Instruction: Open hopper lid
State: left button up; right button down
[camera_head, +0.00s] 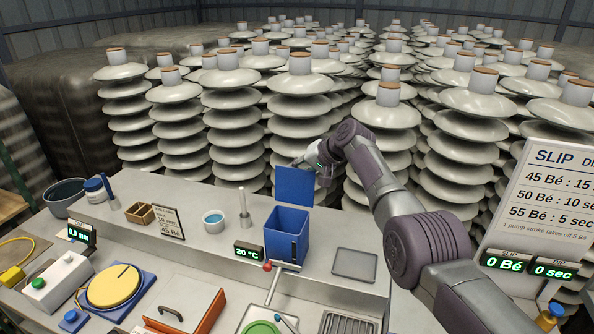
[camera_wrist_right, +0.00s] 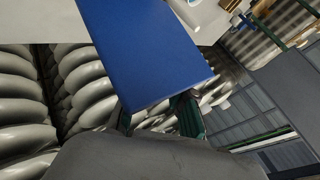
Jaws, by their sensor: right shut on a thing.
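The blue hopper (camera_head: 288,234) stands on the raised shelf of the bench, with its top open. Its blue lid (camera_head: 294,186) stands upright above the hopper's back edge. My right gripper (camera_head: 316,163) is at the lid's upper right, partly hidden behind it. In the right wrist view the lid (camera_wrist_right: 145,50) fills the middle as a large blue panel. Its near edge lies between the dark green fingers, and the gripper is shut on it. My left gripper is not in view.
Tall stacks of grey insulators (camera_head: 300,110) stand close behind the bench. A grey tray (camera_head: 354,264) lies right of the hopper. A 20 °C display (camera_head: 248,251), a metal post (camera_head: 244,208) and a cup (camera_head: 213,222) stand to its left. A slip sign (camera_head: 555,190) is at the right.

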jog(key=shift+w+d+f, duration=0.1)
jog(key=shift+d+f, duration=0.1)
jog(key=shift+f, duration=0.05)
jog(key=c, duration=1.3)
grip_release()
jog(key=shift+o, duration=1.2)
jog(key=shift+w+f, duration=0.1)
jog(key=shift+f, duration=0.05)
jog(key=shift+o, duration=0.3)
jog(key=shift+w+d, duration=0.1)
jog(key=shift+w, duration=0.05)
jog(key=shift+s+r, duration=0.3)
jog(key=shift+r, duration=0.15)
jog(key=v, duration=1.1)
jog(key=shift+d+f, duration=0.15)
jog(key=shift+d, duration=0.15)
jog(key=shift+f, duration=0.1)
